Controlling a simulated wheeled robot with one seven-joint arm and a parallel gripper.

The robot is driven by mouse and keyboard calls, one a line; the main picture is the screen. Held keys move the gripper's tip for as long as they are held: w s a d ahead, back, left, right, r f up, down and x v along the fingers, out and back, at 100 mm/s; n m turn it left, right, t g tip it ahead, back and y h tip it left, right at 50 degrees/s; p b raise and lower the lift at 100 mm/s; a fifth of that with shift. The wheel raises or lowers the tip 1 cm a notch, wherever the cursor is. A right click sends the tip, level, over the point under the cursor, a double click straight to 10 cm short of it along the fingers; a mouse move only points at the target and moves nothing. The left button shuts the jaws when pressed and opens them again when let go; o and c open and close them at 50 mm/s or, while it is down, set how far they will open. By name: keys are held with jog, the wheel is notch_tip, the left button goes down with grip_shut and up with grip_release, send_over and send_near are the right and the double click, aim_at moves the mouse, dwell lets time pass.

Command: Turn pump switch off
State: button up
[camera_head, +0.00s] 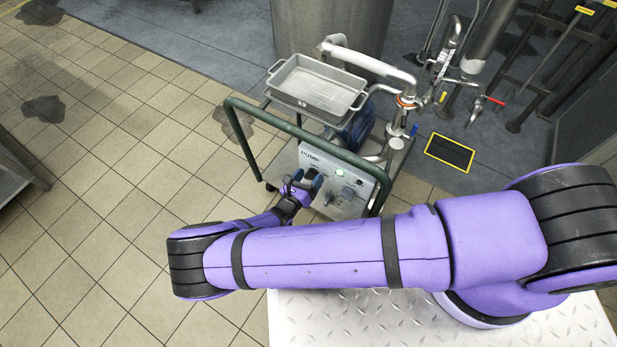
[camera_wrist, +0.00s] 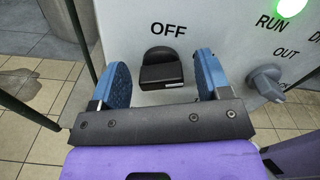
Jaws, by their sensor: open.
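The pump control panel (camera_head: 341,189) is a light grey box on a green-framed cart, marked PUMP in the head view. In the wrist view a black switch (camera_wrist: 161,70) sits on the panel (camera_wrist: 215,20) under the word OFF. My gripper (camera_wrist: 160,84) is open, with one blue-padded finger on each side of the switch and a gap to each. Its finger tips are close to the panel face; I cannot tell whether they touch it.
The cart's green rail (camera_head: 300,135) runs around the panel. A metal tray (camera_head: 316,88) and pipes (camera_head: 370,62) stand behind. Tiled floor lies open at left.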

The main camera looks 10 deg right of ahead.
jog(key=shift+c, duration=0.2)
jog(key=c, duration=0.9)
jog(key=shift+n, duration=0.3)
jog(key=n, duration=0.6)
jog(key=shift+w+a+f, duration=0.1)
jog(key=shift+a+f, duration=0.05)
jog(key=n, duration=0.3)
jog(key=shift+n, duration=0.4)
jog(key=shift+f+n, duration=0.15)
jog(key=shift+n, duration=1.55)
jog(key=shift+a, duration=0.1)
